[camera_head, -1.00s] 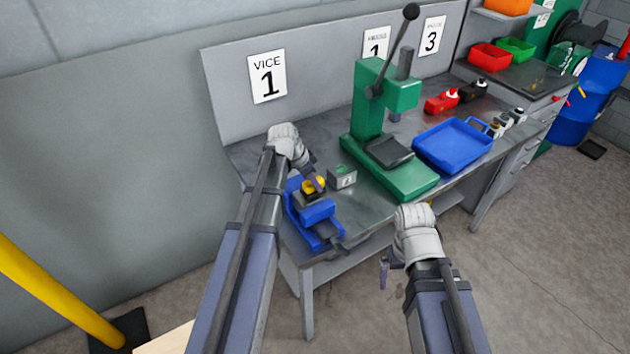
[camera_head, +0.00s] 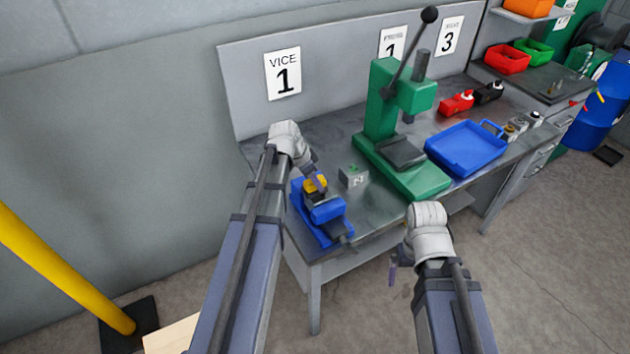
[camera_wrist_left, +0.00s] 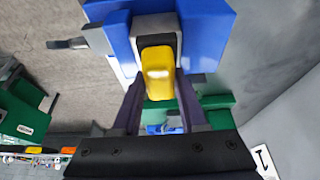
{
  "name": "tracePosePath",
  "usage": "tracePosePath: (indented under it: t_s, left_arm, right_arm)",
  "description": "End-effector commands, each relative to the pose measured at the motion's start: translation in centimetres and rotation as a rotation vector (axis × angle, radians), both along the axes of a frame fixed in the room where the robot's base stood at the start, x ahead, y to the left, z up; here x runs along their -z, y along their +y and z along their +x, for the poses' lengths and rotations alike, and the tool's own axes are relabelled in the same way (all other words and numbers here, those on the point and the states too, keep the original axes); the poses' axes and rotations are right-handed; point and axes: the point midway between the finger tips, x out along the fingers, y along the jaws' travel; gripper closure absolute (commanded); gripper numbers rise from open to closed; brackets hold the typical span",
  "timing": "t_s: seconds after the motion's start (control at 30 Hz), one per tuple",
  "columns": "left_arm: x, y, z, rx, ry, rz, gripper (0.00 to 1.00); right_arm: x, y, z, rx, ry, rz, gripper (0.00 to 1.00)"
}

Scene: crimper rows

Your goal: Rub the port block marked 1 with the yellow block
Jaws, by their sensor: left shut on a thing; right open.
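My left gripper (camera_head: 314,178) is shut on the yellow block (camera_wrist_left: 158,74), which also shows in the head view (camera_head: 317,184). It holds the block over the blue vice (camera_head: 318,226) at the bench's left end. In the left wrist view, a light grey piece with a dark face (camera_wrist_left: 157,40) sits in the vice, directly behind the yellow block; I cannot tell whether they touch, and no mark on it shows. My right gripper (camera_head: 393,273) is open and empty, in front of the bench.
A green press (camera_head: 385,125) with a long lever stands right of the grey block. A wall sign reads VICE 1 (camera_head: 283,74). Bench surface behind the vice is clear.

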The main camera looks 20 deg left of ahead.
Motion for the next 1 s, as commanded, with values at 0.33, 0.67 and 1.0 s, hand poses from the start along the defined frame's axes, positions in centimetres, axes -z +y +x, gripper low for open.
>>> tracePosePath:
  t_s: [0.33,0.67,1.0]
  left_arm:
    - [-4.0,-0.1,0.1,0.0,-0.002,-0.001,1.0]
    - [-4.3,-0.1,0.1,0.0,-0.002,-0.002,1.0]
    - [-6.0,-0.1,0.1,0.0,-0.002,-0.002,1.0]
  right_arm:
    - [-4.0,0.0,0.0,0.0,0.0,0.0,0.0]
    - [-4.3,0.0,0.0,0.0,0.0,0.0,0.0]
    - [-6.0,0.0,0.0,0.0,0.0,0.0,0.0]
